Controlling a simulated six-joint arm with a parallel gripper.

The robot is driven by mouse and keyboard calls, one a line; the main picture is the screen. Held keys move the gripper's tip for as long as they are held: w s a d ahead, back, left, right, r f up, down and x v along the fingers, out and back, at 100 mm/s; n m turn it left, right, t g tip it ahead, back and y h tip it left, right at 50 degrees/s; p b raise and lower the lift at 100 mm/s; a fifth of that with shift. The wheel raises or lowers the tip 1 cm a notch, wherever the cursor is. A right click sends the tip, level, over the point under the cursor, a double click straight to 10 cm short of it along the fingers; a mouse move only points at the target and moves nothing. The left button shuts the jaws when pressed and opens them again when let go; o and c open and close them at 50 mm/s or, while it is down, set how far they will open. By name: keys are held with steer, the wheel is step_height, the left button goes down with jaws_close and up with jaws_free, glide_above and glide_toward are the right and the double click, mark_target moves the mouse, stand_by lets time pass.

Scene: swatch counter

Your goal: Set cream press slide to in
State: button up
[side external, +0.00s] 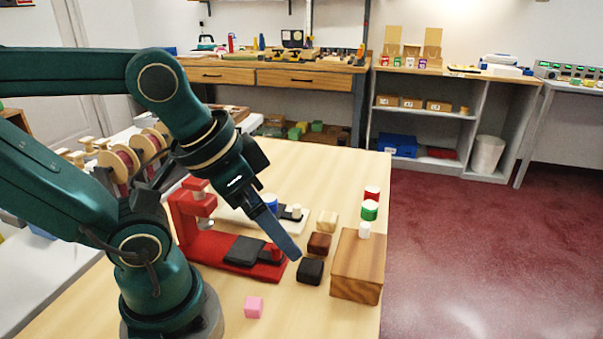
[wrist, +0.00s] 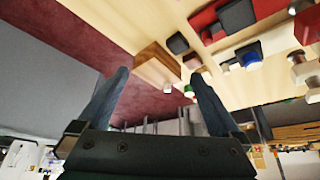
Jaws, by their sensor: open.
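The cream press (side external: 232,218) stands behind the red press, partly hidden by my arm and gripper. Its dark slide with a small cream knob (side external: 297,211) shows at the right end of its base; how far out the slide sits is unclear. A blue round piece (side external: 270,202) shows beside it, and again in the wrist view (wrist: 252,62). The cream press shows at the right of the wrist view (wrist: 278,40). My gripper (side external: 292,250) is empty and points down, in front of the cream press in the side view; the wrist view (wrist: 161,73) shows its fingers spread apart.
The red press (side external: 215,245), with a dark slide, stands in front. Brown (side external: 319,243) and black (side external: 310,270) blocks and a wooden block (side external: 357,262) lie at right. Red (side external: 372,193), green (side external: 370,210) and white (side external: 364,230) cylinders are nearby. A pink cube (side external: 254,307) lies near the front.

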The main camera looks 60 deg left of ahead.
steer(key=shift+f, duration=0.4)
steer(key=c, duration=0.4)
steer(key=shift+m, duration=0.3)
steer(key=w+r, duration=0.1)
steer(key=w, duration=0.1)
steer(key=w+a+r, duration=0.1)
steer(key=w+r, duration=0.1)
steer(key=shift+w+a+r, duration=0.1)
steer(key=shift+a+r, duration=0.05)
steer(key=shift+r, duration=0.15)
steer(key=c, duration=0.3)
steer(key=n+g, duration=0.4)
steer(key=g, duration=0.1)
glide_above(297, 206)
step_height(297, 206, down, 11)
steer(key=shift+w+r, duration=0.1)
steer(key=shift+f, duration=2.75)
jaws_close()
steer(key=shift+r, duration=0.1)
